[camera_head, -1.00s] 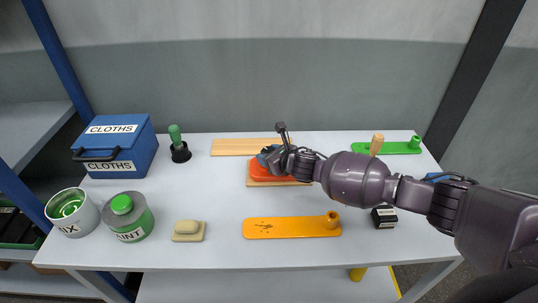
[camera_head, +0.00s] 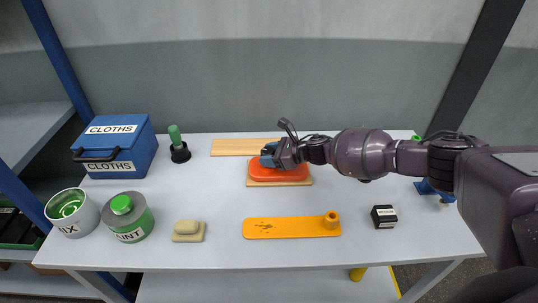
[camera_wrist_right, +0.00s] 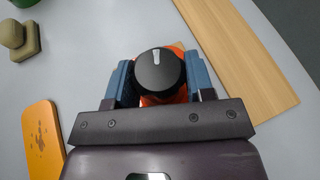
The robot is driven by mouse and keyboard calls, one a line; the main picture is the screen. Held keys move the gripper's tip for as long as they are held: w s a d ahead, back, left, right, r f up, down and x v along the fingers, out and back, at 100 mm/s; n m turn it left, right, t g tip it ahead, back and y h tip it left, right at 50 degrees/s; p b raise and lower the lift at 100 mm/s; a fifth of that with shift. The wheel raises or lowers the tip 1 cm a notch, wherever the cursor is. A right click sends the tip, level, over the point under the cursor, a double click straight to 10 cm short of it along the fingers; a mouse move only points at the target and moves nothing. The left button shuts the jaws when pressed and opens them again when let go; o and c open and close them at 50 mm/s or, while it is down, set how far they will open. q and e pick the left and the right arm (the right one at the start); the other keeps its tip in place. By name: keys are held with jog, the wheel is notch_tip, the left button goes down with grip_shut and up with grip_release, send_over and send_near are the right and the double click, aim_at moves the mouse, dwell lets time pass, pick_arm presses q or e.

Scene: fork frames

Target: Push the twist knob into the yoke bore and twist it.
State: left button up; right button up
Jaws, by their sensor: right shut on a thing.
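The black twist knob (camera_wrist_right: 160,70) has a pale pointer mark on its round top. It shows in the right wrist view between the blue fingers of my right gripper (camera_wrist_right: 160,82), which is shut on it. In the head view my right gripper (camera_head: 268,156) is at the orange-red block (camera_head: 280,175), which sits on a wooden base and appears to be the yoke. Orange shows just under the knob in the wrist view. The bore is hidden, so I cannot tell how deep the knob sits. My left gripper is not in view.
An orange plate with a raised boss (camera_head: 292,227) lies in front, with a small black box (camera_head: 384,216) to its right. A wooden board (camera_head: 240,146) lies behind. A blue box (camera_head: 118,145), paint tin (camera_head: 128,217) and white pot (camera_head: 72,212) stand left.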

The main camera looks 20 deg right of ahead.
jog(key=n+g+y, duration=0.1)
jog(key=n+g, duration=0.2)
jog(key=shift+f+y, duration=0.15)
jog(key=shift+y, duration=0.15)
jog(key=o, duration=0.9)
jog(key=shift+n+g, duration=0.3)
jog(key=o, duration=0.5)
jog(key=shift+o, duration=0.2)
jog(key=b+v, duration=0.1)
jog(key=v, duration=0.9)
jog(key=shift+s+d, duration=0.2)
jog(key=shift+d, duration=0.2)
